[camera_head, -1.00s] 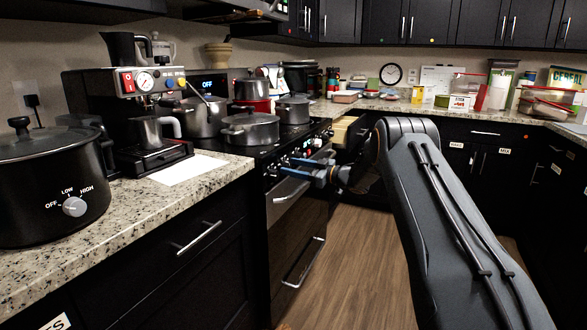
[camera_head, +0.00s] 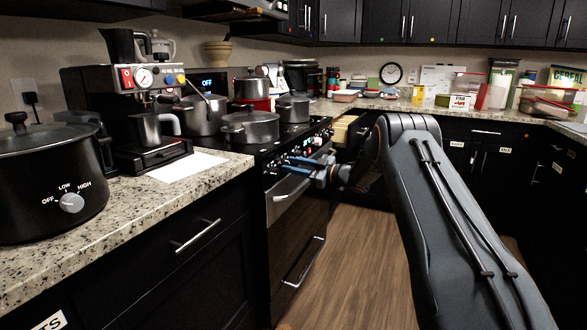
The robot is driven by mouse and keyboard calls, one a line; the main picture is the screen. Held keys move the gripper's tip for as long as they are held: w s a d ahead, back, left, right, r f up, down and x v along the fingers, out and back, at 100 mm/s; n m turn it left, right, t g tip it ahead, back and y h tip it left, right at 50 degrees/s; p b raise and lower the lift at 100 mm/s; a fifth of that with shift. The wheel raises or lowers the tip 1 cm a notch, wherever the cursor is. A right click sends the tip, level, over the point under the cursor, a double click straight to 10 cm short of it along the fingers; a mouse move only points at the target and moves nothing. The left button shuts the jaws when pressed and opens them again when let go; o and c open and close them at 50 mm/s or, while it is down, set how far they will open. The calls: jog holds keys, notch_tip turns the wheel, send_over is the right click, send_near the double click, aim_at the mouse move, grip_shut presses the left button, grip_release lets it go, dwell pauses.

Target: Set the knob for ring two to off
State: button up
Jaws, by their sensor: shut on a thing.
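The stove (camera_head: 292,196) stands left of centre, with a row of knobs along its front panel. Some knobs (camera_head: 309,142) show to the right of my gripper, and one knob (camera_head: 271,170) shows to its left. My gripper (camera_head: 287,163), with blue fingers, reaches in from the right and is shut on a stove knob at the panel. The fingers mostly hide that knob, so its setting and which ring it serves cannot be read.
Several pots (camera_head: 250,126) stand on the stovetop above the panel. A slow cooker (camera_head: 50,175) and a coffee machine (camera_head: 125,110) stand on the left counter. The floor (camera_head: 345,255) is clear.

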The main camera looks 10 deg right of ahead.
jog(key=n+b, duration=0.2)
jog(key=n, duration=0.2)
jog(key=shift+f, duration=0.2)
jog(key=shift+n+b, duration=0.8)
jog(key=shift+n, duration=0.7)
jog(key=o, duration=1)
jog(key=shift+o, duration=0.2)
jog(key=v, duration=0.7)
jog(key=shift+s+d, duration=0.25)
jog(key=shift+d, duration=0.05)
